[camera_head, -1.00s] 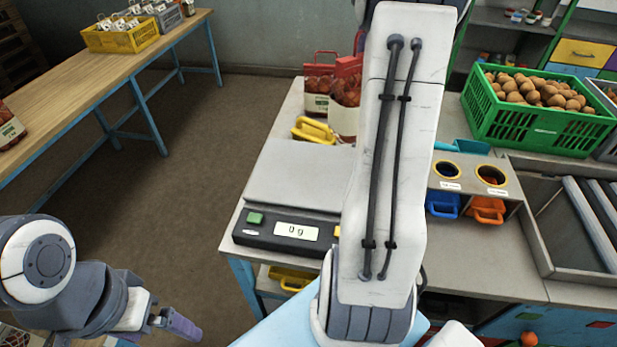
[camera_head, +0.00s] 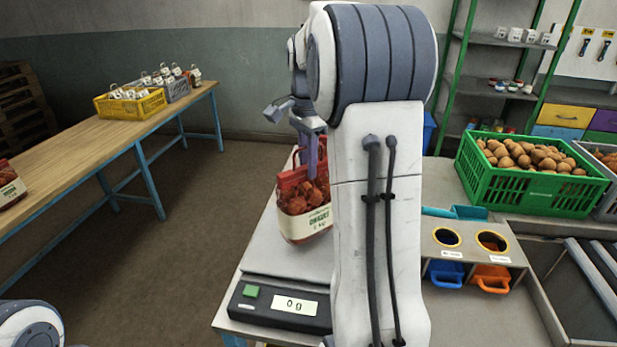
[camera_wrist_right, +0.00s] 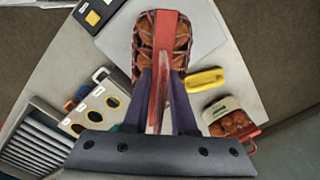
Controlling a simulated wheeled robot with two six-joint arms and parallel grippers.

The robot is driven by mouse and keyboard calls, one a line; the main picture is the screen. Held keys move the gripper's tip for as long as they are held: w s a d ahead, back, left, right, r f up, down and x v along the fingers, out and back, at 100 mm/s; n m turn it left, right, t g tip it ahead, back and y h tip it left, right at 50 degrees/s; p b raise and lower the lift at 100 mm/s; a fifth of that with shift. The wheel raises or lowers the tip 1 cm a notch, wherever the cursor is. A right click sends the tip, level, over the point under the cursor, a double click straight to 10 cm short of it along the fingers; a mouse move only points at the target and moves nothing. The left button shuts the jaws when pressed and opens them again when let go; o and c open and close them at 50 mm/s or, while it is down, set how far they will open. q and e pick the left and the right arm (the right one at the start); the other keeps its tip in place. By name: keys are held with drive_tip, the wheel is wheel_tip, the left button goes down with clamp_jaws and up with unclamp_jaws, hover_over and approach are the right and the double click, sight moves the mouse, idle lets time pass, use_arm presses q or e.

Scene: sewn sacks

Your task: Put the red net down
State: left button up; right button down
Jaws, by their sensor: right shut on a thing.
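The red net (camera_head: 303,205) is a bag of reddish-brown produce with a red top and a cream label. My right gripper (camera_head: 310,155) is shut on its red top, and the bag hangs below. In the right wrist view the fingers (camera_wrist_right: 160,92) hold the red strip of the net (camera_wrist_right: 144,42) from both sides. The net is over the grey plate of the scale (camera_head: 275,262), whose display reads 0 g.
In the right wrist view, another red-topped bag (camera_wrist_right: 232,118) and a yellow handled item (camera_wrist_right: 205,79) stand beside the scale. A green crate of round brown produce (camera_head: 530,185) and a stand with two round holes (camera_head: 470,240) are to the right. A wooden table (camera_head: 110,138) is at left.

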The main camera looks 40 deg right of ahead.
drive_tip(key=shift+f, duration=1.9)
drive_tip(key=c, duration=0.7)
unclamp_jaws()
drive_tip(key=shift+f, duration=0.2)
wheel_tip(320, 180, up, 12)
drive_tip(key=shift+r+p, duration=0.15)
drive_tip(key=shift+p, duration=0.15)
